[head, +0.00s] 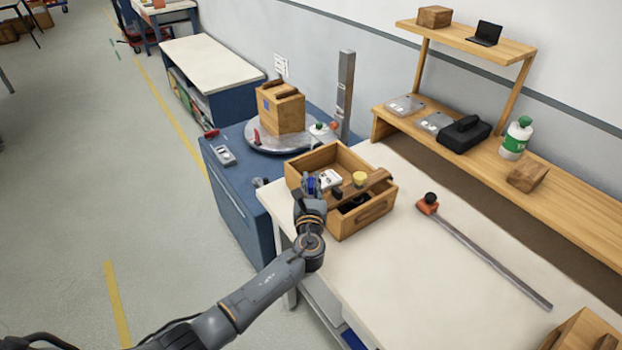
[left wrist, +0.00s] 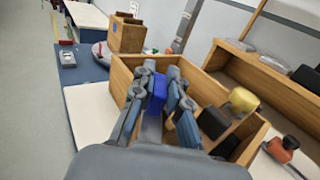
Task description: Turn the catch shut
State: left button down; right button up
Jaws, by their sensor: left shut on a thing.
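My left gripper (head: 311,182) is at the near left part of an open wooden tote (head: 345,232) on the white bench. Its fingers (left wrist: 158,98) are shut on a small blue block, which shows between them in the left wrist view (left wrist: 157,92). I cannot tell for certain which part is the catch. A small red lever (head: 257,136) stands at the edge of a round grey turntable (head: 268,147) on the blue cabinet, apart from my gripper. A wooden box (head: 281,112) with dark handles stands on the turntable. My right gripper is not in view.
The tote also holds a white item (head: 330,179) and a yellow item (head: 359,179). A grey device (head: 223,155) lies on the blue cabinet (head: 232,185). A grey post (head: 346,95) stands behind the turntable. A long bar with an orange end (head: 428,205) lies on the bench's right side.

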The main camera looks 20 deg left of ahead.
aim_at(311, 182)
pick_arm(q)
jog(key=n+y, duration=0.1)
jog(key=n+g+y+b, duration=0.1)
jog(key=shift+d+f+y, duration=0.15)
jog(key=shift+f+y, duration=0.05)
jog(key=shift+y, duration=0.1)
jog(key=n+g+y+b, duration=0.2)
jog(key=n+y+b, duration=0.1)
jog(key=y, duration=0.1)
jog(key=shift+g, duration=0.4)
jog(key=shift+r+n+g+y+b, duration=0.2)
jog(key=shift+n+g+y+b, duration=0.9)
jog(key=shift+g+y+b, duration=0.3)
jog(key=c, duration=1.3)
grip_release()
jog(key=shift+a, duration=0.2)
jog(key=shift+r, duration=0.1)
notch_tip(311, 182, up, 10)
jog(key=shift+f, duration=0.1)
